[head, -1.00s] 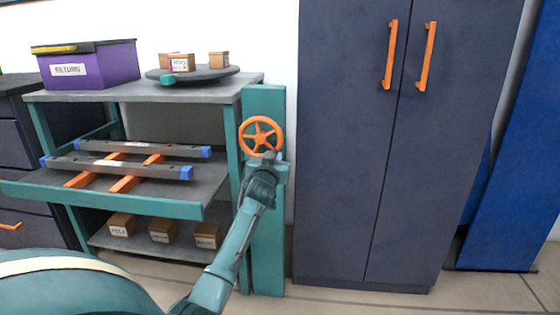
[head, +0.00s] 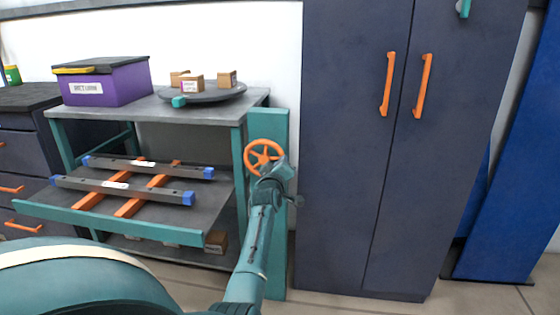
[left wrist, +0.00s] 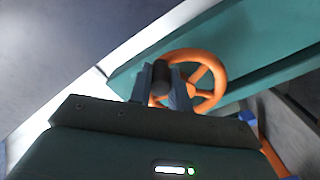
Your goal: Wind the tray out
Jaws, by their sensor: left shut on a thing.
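The tray (head: 150,231) is a grey shelf with a teal front lip, sticking out of the teal-framed bench. It carries two dark rails with blue ends across orange bars. An orange handwheel (head: 251,162) is mounted on the teal post right of the tray. My left gripper (head: 274,168) is at the wheel's lower right and hides part of its rim. In the left wrist view, its fingers (left wrist: 162,85) are closed around the dark knob (left wrist: 162,72) at the orange wheel's rim (left wrist: 213,62). My right gripper does not show.
The bench top holds a purple box (head: 103,88) and a round dark turntable (head: 220,96) with several small cartons. A tall dark cabinet (head: 340,150) with orange handles stands right of the post. A carton (head: 216,243) shows below the tray.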

